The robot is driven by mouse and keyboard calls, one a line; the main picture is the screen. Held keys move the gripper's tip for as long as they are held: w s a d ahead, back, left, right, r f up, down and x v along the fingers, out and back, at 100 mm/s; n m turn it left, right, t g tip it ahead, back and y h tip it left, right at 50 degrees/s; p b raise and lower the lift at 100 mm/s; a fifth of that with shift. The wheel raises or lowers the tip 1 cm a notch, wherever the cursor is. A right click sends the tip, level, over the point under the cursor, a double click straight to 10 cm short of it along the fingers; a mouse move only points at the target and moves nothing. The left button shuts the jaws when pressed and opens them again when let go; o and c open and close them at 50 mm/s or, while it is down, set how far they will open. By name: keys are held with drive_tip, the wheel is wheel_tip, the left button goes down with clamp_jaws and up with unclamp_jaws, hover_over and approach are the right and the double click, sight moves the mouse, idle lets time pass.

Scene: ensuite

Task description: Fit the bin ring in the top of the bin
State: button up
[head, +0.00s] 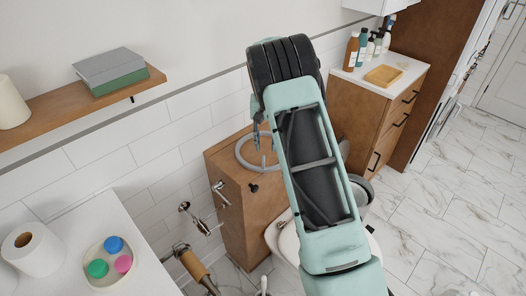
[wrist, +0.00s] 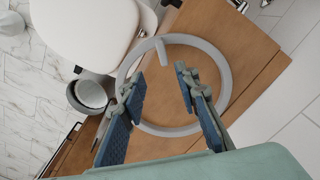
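The bin ring is a pale grey hoop with a short tab pointing inward; it shows in the head view (head: 240,152) and the wrist view (wrist: 215,58). It appears to lie flat on the wooden cabinet top (wrist: 255,68). My gripper (wrist: 158,77) is open and empty, with its two blue-padded fingers over the ring and apart. The left finger hides part of the ring's left side. In the head view my arm hides most of the gripper. A round grey container with a pale inside (wrist: 90,94), likely the bin, stands beside the toilet, its top uncovered.
The white toilet (wrist: 85,30) is close to the cabinet. A vanity with bottles (head: 375,75) stands at right. Open marble floor (head: 440,210) lies at right.

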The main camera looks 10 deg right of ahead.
sight(264, 157)
drive_tip(key=shift+a+f+p, duration=0.2)
drive_tip(key=shift+f+p, duration=0.15)
drive_tip(key=shift+f, duration=1.35)
drive_tip(key=shift+a+f+p, duration=0.2)
drive_tip(key=shift+f+p, duration=0.15)
drive_tip(key=shift+f, duration=1.3)
clamp_jaws()
